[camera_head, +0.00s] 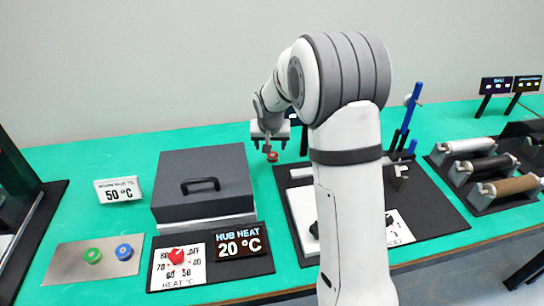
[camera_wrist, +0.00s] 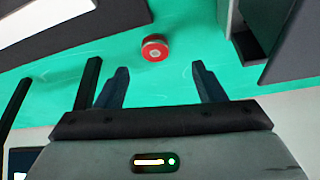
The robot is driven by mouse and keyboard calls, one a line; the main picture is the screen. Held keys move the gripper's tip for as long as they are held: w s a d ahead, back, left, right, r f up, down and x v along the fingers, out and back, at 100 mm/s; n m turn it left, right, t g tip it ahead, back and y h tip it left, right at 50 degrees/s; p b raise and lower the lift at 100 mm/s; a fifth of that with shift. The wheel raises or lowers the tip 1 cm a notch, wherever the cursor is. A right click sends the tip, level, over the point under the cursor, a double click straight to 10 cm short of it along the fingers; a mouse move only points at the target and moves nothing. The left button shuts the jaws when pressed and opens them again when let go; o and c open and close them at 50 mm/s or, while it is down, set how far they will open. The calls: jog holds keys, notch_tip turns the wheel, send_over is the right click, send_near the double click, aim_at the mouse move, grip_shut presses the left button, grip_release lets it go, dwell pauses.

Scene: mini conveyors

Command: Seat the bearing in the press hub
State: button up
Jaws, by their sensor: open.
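In the head view the red piece (camera_head: 272,156) shows right below my gripper (camera_head: 270,143). My gripper (camera_wrist: 158,74) is open and nothing is between its fingers. Green (camera_head: 92,255) and blue (camera_head: 124,251) ring-like pieces lie on a metal plate (camera_head: 65,264) at the front left. A press with a blue lever (camera_head: 407,118) stands right of my arm, on a dark mat. My arm hides part of that station, and I cannot make out the hub.
A grey lidded box (camera_head: 230,165) with a black handle stands left of my gripper. In front are a "HUB HEAT 20 °C" display (camera_head: 240,247) and a red heat knob (camera_head: 176,256). A sign (camera_head: 118,190) reads 50 °C. Rollers (camera_head: 485,168) stand far right.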

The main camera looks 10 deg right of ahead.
aim_at(273, 156)
jog(key=x, duration=0.7)
jog(key=shift+d+p, duration=0.4)
jog(key=shift+c, duration=0.2)
jog(key=c, duration=1.1)
jog(key=shift+c, duration=0.2)
jog(key=shift+s, duration=0.1)
